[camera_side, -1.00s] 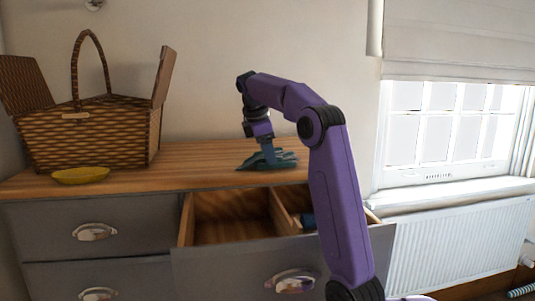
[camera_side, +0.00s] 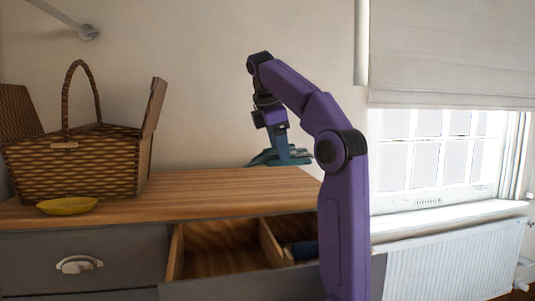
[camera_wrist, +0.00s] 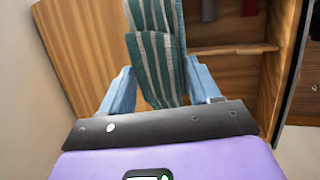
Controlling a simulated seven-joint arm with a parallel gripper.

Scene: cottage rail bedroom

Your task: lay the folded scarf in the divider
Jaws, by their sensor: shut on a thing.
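The folded scarf (camera_side: 268,158), teal-green with pale stripes, hangs in my gripper (camera_side: 283,150) above the back of the dresser top. In the wrist view the striped scarf (camera_wrist: 155,45) lies between the two blue fingers of my gripper (camera_wrist: 160,88), which is shut on it. The open drawer's wooden divider (camera_side: 271,243) splits it into a left and a right compartment. It also shows in the wrist view (camera_wrist: 235,49). The left compartment looks empty. A dark blue item (camera_side: 304,250) lies in the right one, partly hidden by my arm.
A wicker basket (camera_side: 75,165) with raised lids stands at the left of the dresser top (camera_side: 200,188). The middle of the top is clear. In the wrist view, a red item (camera_wrist: 250,7) and a dark item (camera_wrist: 208,10) show.

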